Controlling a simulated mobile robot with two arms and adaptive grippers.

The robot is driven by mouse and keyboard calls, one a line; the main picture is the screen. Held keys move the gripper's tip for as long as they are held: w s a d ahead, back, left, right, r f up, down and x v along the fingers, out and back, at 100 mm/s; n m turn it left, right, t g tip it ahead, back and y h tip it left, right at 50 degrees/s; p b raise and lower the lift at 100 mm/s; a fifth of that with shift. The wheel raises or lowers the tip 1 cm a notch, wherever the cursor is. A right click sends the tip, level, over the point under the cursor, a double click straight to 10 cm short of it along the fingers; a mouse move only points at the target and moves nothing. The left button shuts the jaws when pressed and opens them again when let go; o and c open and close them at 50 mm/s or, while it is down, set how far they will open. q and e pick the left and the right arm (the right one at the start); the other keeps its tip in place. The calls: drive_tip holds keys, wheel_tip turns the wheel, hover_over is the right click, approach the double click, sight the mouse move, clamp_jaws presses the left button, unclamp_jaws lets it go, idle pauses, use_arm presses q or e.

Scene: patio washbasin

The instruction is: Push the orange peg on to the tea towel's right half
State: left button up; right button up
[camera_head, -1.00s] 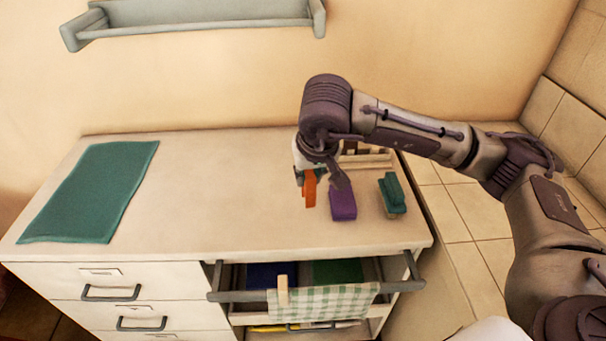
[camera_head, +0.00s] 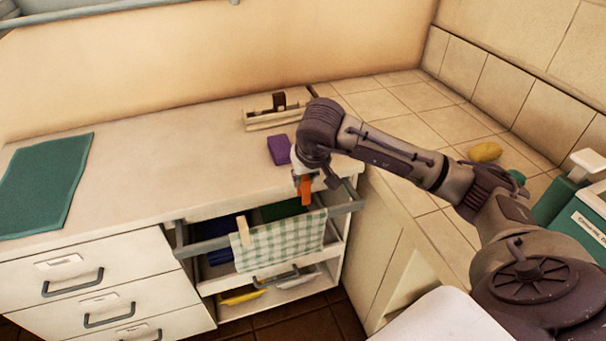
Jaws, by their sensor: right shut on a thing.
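The orange peg (camera_head: 306,192) is in my right gripper (camera_head: 304,175), which is shut on it and points down. The peg hangs just above the towel rail's right part, near the towel's upper right corner in the picture; I cannot tell whether it touches. The green-and-white checked tea towel (camera_head: 285,245) hangs over the rail (camera_head: 345,205) in front of the cabinet. A pale wooden peg (camera_head: 243,232) sits on the towel's left half. My gripper's wrist hides part of the fingers. My left gripper is out of view.
A purple block (camera_head: 279,149) and a wooden holder (camera_head: 265,120) stand on the counter (camera_head: 190,160). A green mat (camera_head: 42,183) lies at left. A yellow item (camera_head: 485,151) and green containers (camera_head: 585,215) are at right. The counter's middle is clear.

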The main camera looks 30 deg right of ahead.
sight(306, 202)
drive_tip(key=shift+s+a+f, duration=0.1)
drive_tip(key=shift+f, duration=0.4)
drive_tip(key=shift+f+b, duration=0.4)
drive_tip(key=shift+b, duration=0.05)
drive_tip(key=shift+f+b, duration=1.55)
drive_tip(key=shift+f, duration=1.2)
use_arm(q)
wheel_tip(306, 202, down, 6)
drive_tip(key=b, duration=0.2)
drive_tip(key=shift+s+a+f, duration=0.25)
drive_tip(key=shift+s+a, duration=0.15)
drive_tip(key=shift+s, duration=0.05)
use_arm(e)
drive_tip(key=shift+f, duration=1.25)
drive_tip(key=o, duration=0.9)
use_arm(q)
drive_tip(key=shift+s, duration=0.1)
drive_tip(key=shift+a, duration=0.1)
